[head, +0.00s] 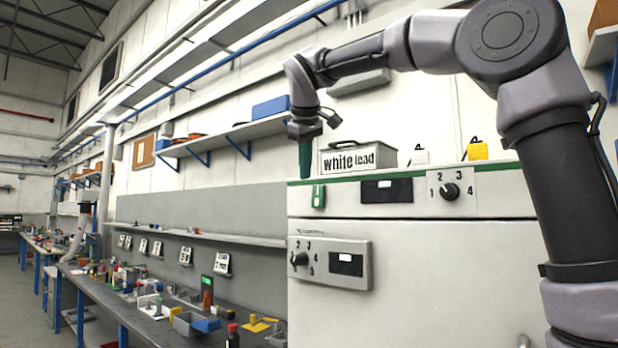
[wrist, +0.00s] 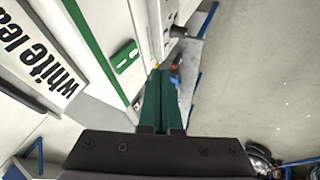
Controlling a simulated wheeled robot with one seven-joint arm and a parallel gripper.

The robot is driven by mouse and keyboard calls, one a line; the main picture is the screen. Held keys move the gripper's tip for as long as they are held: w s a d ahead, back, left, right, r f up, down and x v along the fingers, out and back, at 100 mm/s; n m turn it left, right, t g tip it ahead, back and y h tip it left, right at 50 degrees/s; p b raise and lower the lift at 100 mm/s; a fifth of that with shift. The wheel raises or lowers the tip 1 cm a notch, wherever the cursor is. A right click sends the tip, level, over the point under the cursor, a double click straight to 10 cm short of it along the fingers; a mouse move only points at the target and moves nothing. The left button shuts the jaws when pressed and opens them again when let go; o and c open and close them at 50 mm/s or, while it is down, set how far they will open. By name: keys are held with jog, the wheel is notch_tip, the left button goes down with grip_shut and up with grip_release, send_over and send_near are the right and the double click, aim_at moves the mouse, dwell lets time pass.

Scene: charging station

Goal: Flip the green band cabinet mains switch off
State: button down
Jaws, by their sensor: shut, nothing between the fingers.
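The green band cabinet (head: 430,235) is the white cabinet on the right in the head view, with a green stripe along its top edge. The small green mains switch (head: 318,196) is at the left end of its upper front. The switch also shows in the wrist view (wrist: 126,58), left of the fingertips. I cannot tell its lever position. My gripper (head: 305,176) points down with dark green fingers, shut and empty. Its tips are just above and left of the switch in the head view, apparently apart from it. The fingers also show in the wrist view (wrist: 161,75).
A "white lead" box (head: 358,158) and a yellow tag (head: 477,151) are on the cabinet top. A dial (head: 450,190) and a dark display (head: 387,190) are right of the switch. A second dial panel (head: 330,262) sits lower. A cluttered workbench (head: 150,318) runs along the left.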

aim_at(316, 199)
jog(key=w+f, duration=0.2)
jog(key=w+d+f, duration=0.1)
jog(key=w+f, duration=0.1)
jog(key=w+d+f, duration=0.1)
jog(key=w+f, duration=0.2)
jog(key=shift+w+d+f, duration=0.1)
jog(key=shift+w+d, duration=0.15)
jog(key=shift+w, duration=0.15)
jog(key=shift+w+d+f+t+h, duration=0.2)
jog(key=shift+w+f+t+h, duration=0.05)
jog(key=shift+t+h, duration=0.05)
jog(key=shift+r, duration=0.2)
